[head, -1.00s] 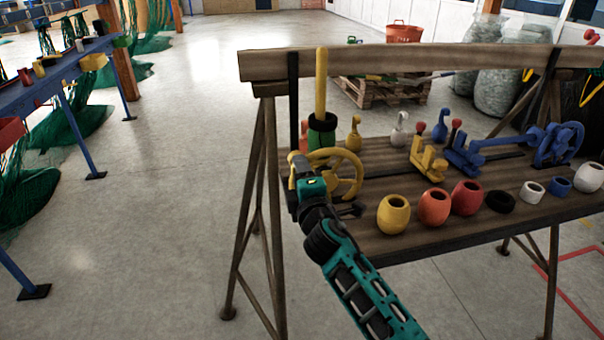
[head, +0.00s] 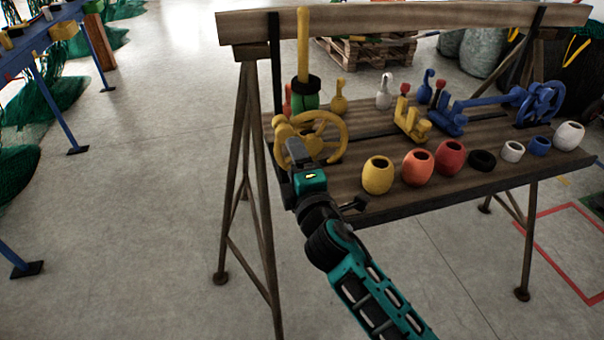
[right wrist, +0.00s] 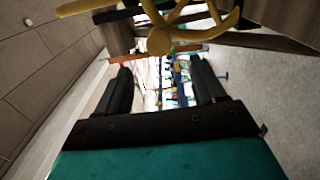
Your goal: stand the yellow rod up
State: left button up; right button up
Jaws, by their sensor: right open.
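The yellow rod (head: 303,45) stands upright in the head view at the table's back left. Its lower end goes into a black ring (head: 305,86) on a green holder (head: 304,102); how deep it sits is hidden. My right gripper (right wrist: 162,75) is open in the right wrist view, with nothing between its fingers. The handwheel also shows close beyond the fingers in the right wrist view (right wrist: 218,22). My left gripper is out of view.
The wooden table (head: 350,195) has a raised back beam (head: 400,20) and a black post (head: 275,60) left of the rod. Yellow (head: 377,175), orange (head: 417,167) and red (head: 449,157) pots line its front.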

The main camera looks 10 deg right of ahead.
jog(key=shift+s+d, duration=0.1)
jog(key=shift+s, duration=2.1)
jog(key=s+d+f+m+g+h, duration=0.3)
jog(key=s+d+f+m+g, duration=0.5)
jog(key=s+m, duration=0.25)
jog(key=s+d+f+m+g+y, duration=0.1)
jog(key=s+f+m+g, duration=0.15)
jog(key=s, duration=0.55)
jog(key=s+f+m+g+y, duration=0.15)
jog(key=s+m+g, duration=0.25)
jog(key=s, duration=0.4)
jog(key=w+a+f+n+t+y+p, duration=0.1)
jog(key=w+a+f+t+y+p, duration=0.1)
jog(key=w+f+t, duration=0.4)
jog(key=shift+w+a+f+t, duration=0.45)
jog(key=shift+w+t, duration=0.2)
jog(key=shift+w, duration=0.35)
jog(key=shift+r, duration=0.1)
